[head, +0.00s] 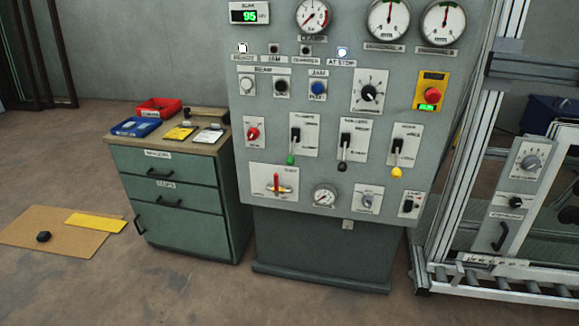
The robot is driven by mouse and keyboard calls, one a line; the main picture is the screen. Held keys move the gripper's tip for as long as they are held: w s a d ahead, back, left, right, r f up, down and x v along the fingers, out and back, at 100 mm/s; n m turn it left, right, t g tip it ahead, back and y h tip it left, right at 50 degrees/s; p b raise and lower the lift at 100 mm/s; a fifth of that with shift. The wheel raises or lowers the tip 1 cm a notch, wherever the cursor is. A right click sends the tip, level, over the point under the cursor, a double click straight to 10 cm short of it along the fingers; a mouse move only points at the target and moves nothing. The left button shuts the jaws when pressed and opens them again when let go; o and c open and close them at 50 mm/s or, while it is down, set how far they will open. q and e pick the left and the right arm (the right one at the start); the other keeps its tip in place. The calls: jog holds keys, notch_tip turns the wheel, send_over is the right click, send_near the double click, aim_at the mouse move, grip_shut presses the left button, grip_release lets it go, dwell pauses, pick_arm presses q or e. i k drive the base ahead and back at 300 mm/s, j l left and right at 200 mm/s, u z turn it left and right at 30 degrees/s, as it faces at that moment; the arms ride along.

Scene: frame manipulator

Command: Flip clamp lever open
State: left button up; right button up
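A grey control panel (330,90) stands in the middle of the head view. It carries three levers in a row, with a green knob (291,160), a black knob (342,167) and a yellow knob (397,172). All three knobs hang at the lower end of their plates. A red-handled lever (276,183) stands upright on a white plate below them. The small labels are too blurred to tell surely which is the clamp lever. Neither of my grippers is in view.
A green drawer cabinet (180,190) with red and blue trays stands left of the panel. An aluminium frame (455,150) with a roller conveyor (500,285) stands at the right. A cardboard sheet (50,228) lies on the floor at left. The floor before the panel is clear.

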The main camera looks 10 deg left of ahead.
aim_at(291, 160)
jog(key=i+j, duration=0.3)
jog(key=i, duration=0.2)
jog(key=i+j, duration=0.25)
jog(key=i, duration=0.25)
jog(key=i+j, duration=0.3)
jog(key=i, duration=0.25)
jog(key=k+u, duration=0.05)
